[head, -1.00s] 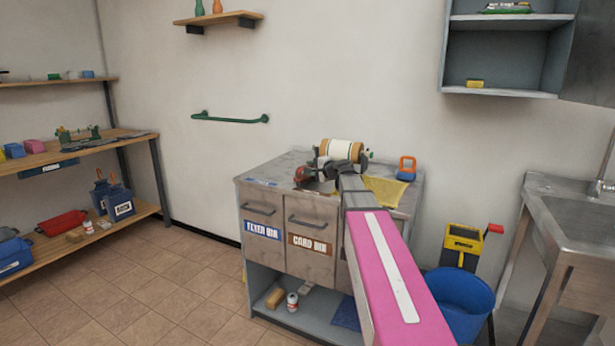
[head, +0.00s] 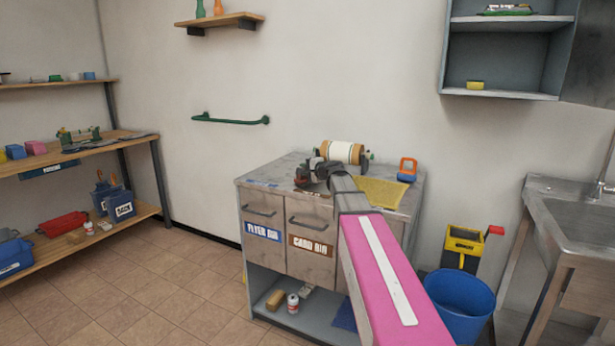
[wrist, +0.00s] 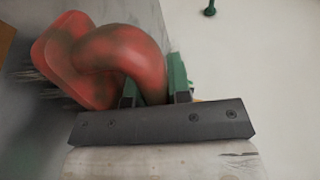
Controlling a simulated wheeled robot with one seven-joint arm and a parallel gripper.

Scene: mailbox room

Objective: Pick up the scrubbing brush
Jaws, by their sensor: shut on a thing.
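The scrubbing brush (wrist: 85,60) is red with dark stains, a looped handle and grey bristles at its left side in the wrist view. My gripper (wrist: 152,82) is shut on its handle, with the green fingers on either side. I cannot tell whether the bristles touch the top.
A roller with a cream drum (head: 342,152) stands behind my gripper. A yellow cloth (head: 382,191) and an orange-and-blue padlock-shaped object (head: 407,170) lie to the right. A blue bucket (head: 460,303) and a sink (head: 580,220) are further right.

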